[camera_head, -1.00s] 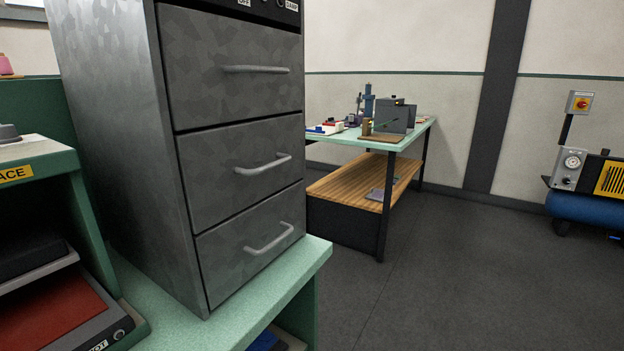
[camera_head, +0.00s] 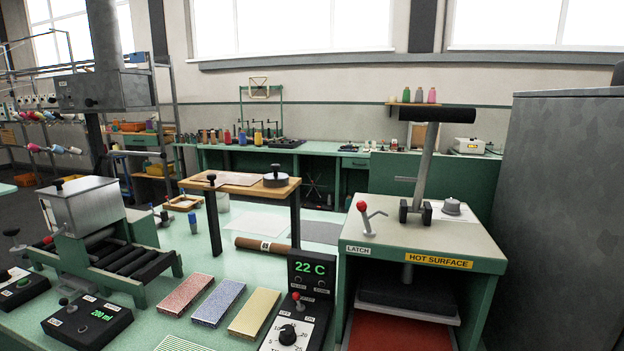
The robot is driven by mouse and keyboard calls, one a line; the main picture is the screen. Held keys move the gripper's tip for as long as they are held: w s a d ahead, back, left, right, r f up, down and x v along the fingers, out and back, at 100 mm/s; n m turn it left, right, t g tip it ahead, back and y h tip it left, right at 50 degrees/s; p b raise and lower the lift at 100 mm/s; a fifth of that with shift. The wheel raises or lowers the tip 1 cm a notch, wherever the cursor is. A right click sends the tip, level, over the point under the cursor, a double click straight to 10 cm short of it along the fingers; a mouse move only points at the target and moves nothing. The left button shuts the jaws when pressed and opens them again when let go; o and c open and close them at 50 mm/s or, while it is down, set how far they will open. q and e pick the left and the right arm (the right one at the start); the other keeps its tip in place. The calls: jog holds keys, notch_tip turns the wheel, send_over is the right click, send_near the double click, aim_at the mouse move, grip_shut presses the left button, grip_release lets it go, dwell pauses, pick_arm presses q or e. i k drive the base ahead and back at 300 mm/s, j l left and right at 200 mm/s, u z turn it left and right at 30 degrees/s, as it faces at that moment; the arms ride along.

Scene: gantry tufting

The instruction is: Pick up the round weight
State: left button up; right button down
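Two round pieces could be the round weight, and I cannot tell which is meant. A grey round disc with a black knob (camera_head: 276,181) lies flat on the right part of a small raised wooden shelf (camera_head: 238,191), beside a pinkish flat sheet. A smaller grey stepped round piece (camera_head: 452,206) sits on a pale pad on top of the green press (camera_head: 470,240), right of its upright lever. Neither gripper shows in the head view.
The press carries a red-knobbed latch lever (camera_head: 363,210) and a "HOT SURFACE" label. A roller machine (camera_head: 105,240), three coloured pads (camera_head: 219,301) and a 22 C control box (camera_head: 298,300) crowd the bench. A tall grey cabinet (camera_head: 560,190) blocks the right.

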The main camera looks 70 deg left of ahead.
aim_at(275, 179)
jog(key=u, duration=2.55)
jog(key=j+z, duration=0.15)
jog(key=z, duration=0.35)
jog(key=k+j+z, duration=0.1)
jog(key=z, duration=0.4)
jog(key=k+z, duration=0.15)
jog(key=z, duration=0.35)
